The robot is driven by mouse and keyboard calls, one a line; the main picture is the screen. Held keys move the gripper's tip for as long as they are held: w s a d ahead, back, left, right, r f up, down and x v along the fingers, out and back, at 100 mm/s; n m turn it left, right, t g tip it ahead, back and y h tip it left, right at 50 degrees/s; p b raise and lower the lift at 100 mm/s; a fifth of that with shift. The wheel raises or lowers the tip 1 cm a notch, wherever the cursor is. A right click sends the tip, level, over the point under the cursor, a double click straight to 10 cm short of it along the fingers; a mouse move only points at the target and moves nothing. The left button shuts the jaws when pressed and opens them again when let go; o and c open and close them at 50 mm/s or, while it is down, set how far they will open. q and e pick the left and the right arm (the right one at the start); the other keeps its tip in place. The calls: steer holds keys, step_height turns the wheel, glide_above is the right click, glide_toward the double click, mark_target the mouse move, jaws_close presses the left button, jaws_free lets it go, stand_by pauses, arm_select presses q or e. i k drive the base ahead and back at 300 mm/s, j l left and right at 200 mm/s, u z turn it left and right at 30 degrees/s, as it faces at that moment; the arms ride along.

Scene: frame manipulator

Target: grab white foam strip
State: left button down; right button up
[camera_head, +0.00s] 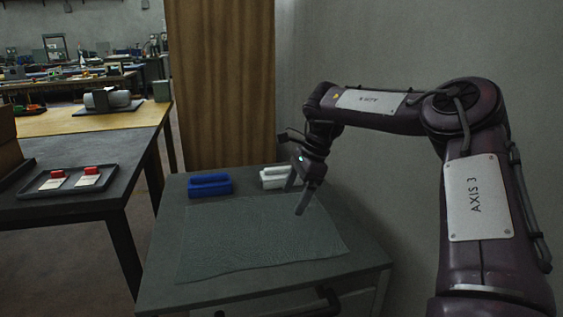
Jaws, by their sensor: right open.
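A white block-shaped piece (275,177), which looks like the white foam strip, lies near the back edge of the grey cabinet top (170,235). My right gripper (299,193) hangs over the cabinet top, just right of and in front of the white piece. Its fingers point down and are open, with nothing seen between them. The gripper partly covers the right end of the white piece. I cannot tell whether they touch. My left gripper is not in view.
A blue block-shaped piece (209,185) lies left of the white one. A flat grey-green mat (255,240) covers much of the cabinet top and is bare. A wall stands close on the right. A dark table with a black tray (70,184) stands at left.

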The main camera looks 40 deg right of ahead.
mark_target(273, 177)
steer(key=i+l, duration=0.3)
steer(key=l, duration=0.15)
steer(key=i+l, duration=0.3)
steer(key=l, duration=0.1)
